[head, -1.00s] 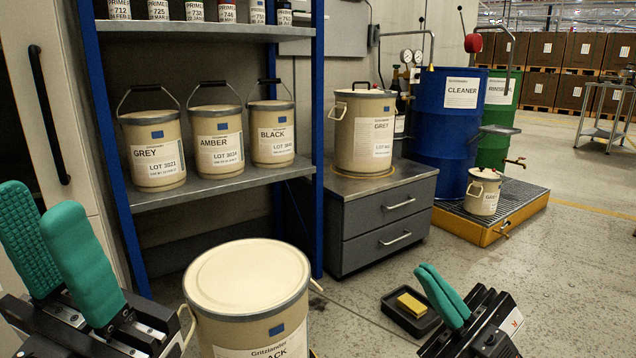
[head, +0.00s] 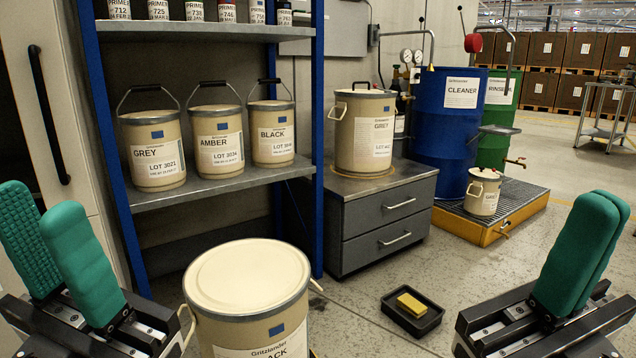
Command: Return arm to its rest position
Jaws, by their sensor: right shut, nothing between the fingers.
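My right gripper (head: 606,203) is at the right edge of the head view, its green fingers pressed together with nothing between them. It is over the floor, apart from the pails and the tray. My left gripper (head: 42,218) is at the left edge, its two green fingers spread apart and empty. It is to the left of a large lidded BLACK pail (head: 248,280) at the bottom middle and in front of the cabinet.
A blue-framed shelf (head: 230,180) holds GREY, AMBER and BLACK pails. A GREY pot (head: 350,140) stands on a drawer cabinet (head: 350,225). Blue (head: 440,130) and green drums stand behind. A black tray (head: 425,322) with a yellow sponge (head: 411,305) lies on open floor.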

